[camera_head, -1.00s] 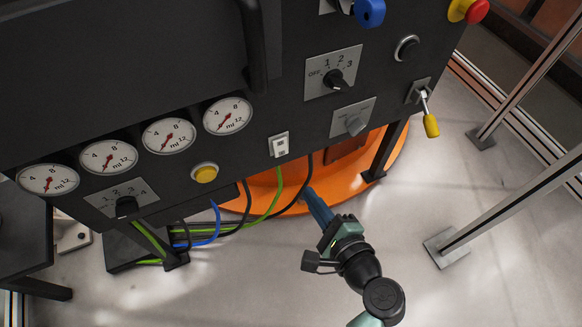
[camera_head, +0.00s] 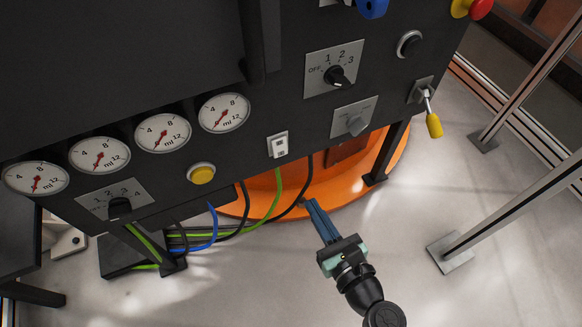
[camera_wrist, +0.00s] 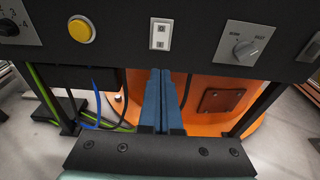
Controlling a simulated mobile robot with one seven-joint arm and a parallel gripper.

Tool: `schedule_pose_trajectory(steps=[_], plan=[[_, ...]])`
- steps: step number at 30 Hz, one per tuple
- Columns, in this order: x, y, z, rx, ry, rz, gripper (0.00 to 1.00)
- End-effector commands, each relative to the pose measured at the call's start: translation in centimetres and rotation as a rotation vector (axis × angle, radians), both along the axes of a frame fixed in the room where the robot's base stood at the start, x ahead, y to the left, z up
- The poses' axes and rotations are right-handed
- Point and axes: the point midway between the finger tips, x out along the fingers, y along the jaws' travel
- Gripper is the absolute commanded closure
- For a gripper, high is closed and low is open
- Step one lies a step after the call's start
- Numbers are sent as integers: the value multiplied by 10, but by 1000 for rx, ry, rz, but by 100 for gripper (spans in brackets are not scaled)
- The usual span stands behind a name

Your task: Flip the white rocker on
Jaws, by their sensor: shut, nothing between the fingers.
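The white rocker (camera_head: 279,145) is a small switch in a pale frame near the lower edge of the dark panel. It also shows in the wrist view (camera_wrist: 159,36), at top centre, above the fingertips. My gripper (camera_head: 310,203) is below and slightly right of the rocker in the head view, apart from it. Its blue fingers are shut together with nothing between them. In the wrist view my gripper (camera_wrist: 160,73) points up towards the panel's lower edge, just below the rocker.
A yellow button (camera_head: 201,173) is left of the rocker. A grey knob (camera_head: 356,125) is to its right, and a yellow-handled lever (camera_head: 433,124) farther right. Cables (camera_head: 213,228) hang below the panel over an orange base (camera_head: 335,190). The floor at lower right has free room.

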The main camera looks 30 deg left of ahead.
Motion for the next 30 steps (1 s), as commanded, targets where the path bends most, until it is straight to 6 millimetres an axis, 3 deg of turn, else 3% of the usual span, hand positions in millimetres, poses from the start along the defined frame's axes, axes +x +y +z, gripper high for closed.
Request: schedule_pose_trajectory(steps=[5,21,30], plan=[[10,15,-5,-1,-3,6,100],[74,96,-22,0,-4,5,100],[84,109,-22,-2,-2,1,100]])
